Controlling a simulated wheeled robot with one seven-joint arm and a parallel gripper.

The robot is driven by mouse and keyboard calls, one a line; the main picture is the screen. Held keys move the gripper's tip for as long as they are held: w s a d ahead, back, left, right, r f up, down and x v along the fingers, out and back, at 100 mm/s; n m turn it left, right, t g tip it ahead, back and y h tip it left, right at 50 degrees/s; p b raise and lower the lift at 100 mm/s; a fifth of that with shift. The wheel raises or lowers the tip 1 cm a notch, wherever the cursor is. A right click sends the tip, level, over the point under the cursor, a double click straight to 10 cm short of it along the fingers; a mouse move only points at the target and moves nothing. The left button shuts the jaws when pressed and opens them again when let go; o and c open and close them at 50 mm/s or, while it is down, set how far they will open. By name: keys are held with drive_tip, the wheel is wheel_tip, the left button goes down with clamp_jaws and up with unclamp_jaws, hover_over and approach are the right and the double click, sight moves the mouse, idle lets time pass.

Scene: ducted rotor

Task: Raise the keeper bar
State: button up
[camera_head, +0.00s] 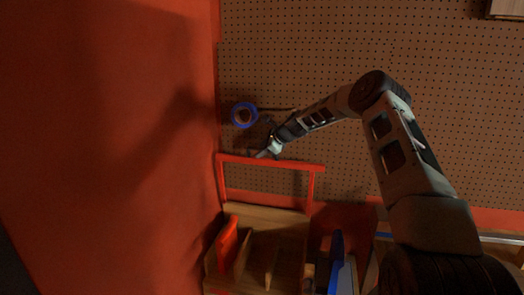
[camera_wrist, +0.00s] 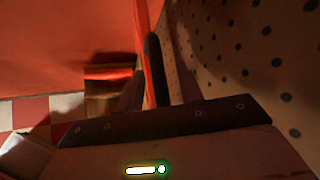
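A thin red bar (camera_head: 285,163) runs across the top of a red upright frame in front of the pegboard; I take it for the keeper bar. My gripper (camera_head: 264,153) is at this bar, left of its middle, with the arm reaching in from the right. In the wrist view, a red strip (camera_wrist: 143,30) runs down into the space before the gripper, beside a dark rounded finger-like part (camera_wrist: 154,68). The fingertips are small and dark, so I cannot tell whether they close on the bar or only lie beside it.
A blue ring (camera_head: 233,115) hangs on the pegboard (camera_head: 420,70) just above and left of my gripper. A red wall (camera_head: 110,120) stands close on the left. Below the bar are a wooden shelf (camera_head: 265,215) and blue items (camera_head: 337,250).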

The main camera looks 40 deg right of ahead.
drive_tip(key=b+v, duration=0.3)
drive_tip(key=v, duration=0.4)
drive_tip(key=shift+s, duration=0.2)
drive_tip(key=shift+r, duration=0.15)
